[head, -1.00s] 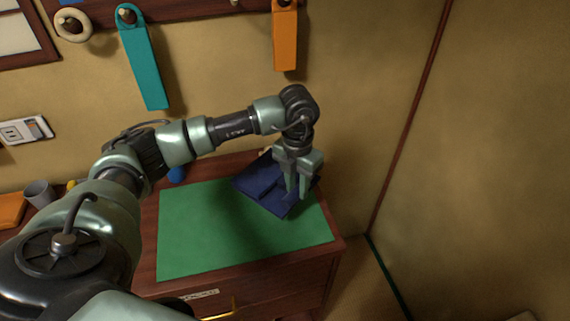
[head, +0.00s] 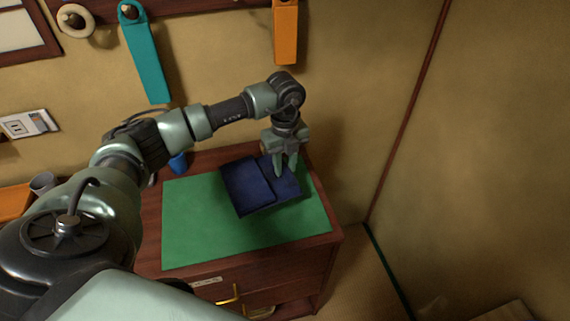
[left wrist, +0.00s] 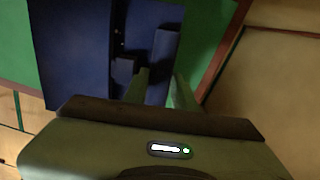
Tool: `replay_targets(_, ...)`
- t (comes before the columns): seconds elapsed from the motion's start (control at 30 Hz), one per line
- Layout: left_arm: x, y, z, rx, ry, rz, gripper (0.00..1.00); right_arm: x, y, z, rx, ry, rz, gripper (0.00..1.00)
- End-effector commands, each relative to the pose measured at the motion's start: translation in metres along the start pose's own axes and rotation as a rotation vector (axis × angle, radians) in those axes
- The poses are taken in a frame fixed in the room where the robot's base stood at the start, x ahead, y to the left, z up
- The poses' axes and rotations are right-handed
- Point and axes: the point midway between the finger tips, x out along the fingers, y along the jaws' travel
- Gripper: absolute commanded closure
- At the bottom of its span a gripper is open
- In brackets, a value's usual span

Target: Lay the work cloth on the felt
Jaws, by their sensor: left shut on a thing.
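The work cloth (head: 246,186) is dark blue and looks folded. It is over the right half of the green felt (head: 195,225) on top of a wooden cabinet. My left gripper (head: 286,170) is shut on the right part of the cloth, near the felt's back right. In the left wrist view the blue cloth (left wrist: 75,60) spreads ahead of the fingers (left wrist: 160,88), with green felt (left wrist: 15,45) beside it. I cannot tell whether the cloth rests flat on the felt or is partly lifted. My right gripper is not in view.
A blue cup (head: 178,163) stands behind the felt, and a grey cup (head: 42,183) is at the far left. A teal strip (head: 148,62) and an orange strip (head: 285,35) hang on the wall. The felt's front left is bare.

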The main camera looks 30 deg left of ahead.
Motion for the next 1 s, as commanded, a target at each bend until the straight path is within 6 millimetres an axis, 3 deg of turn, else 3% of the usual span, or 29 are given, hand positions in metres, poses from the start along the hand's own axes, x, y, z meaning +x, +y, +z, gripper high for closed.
replay_targets(0.6, 0.063, 0.0, 0.0, 0.001, 0.0, 0.001, 1.0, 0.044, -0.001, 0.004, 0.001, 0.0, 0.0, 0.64)
replay_targets(1.0, 0.07, 0.0, 0.0, 0.001, 0.0, 0.001, 1.0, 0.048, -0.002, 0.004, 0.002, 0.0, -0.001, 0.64)
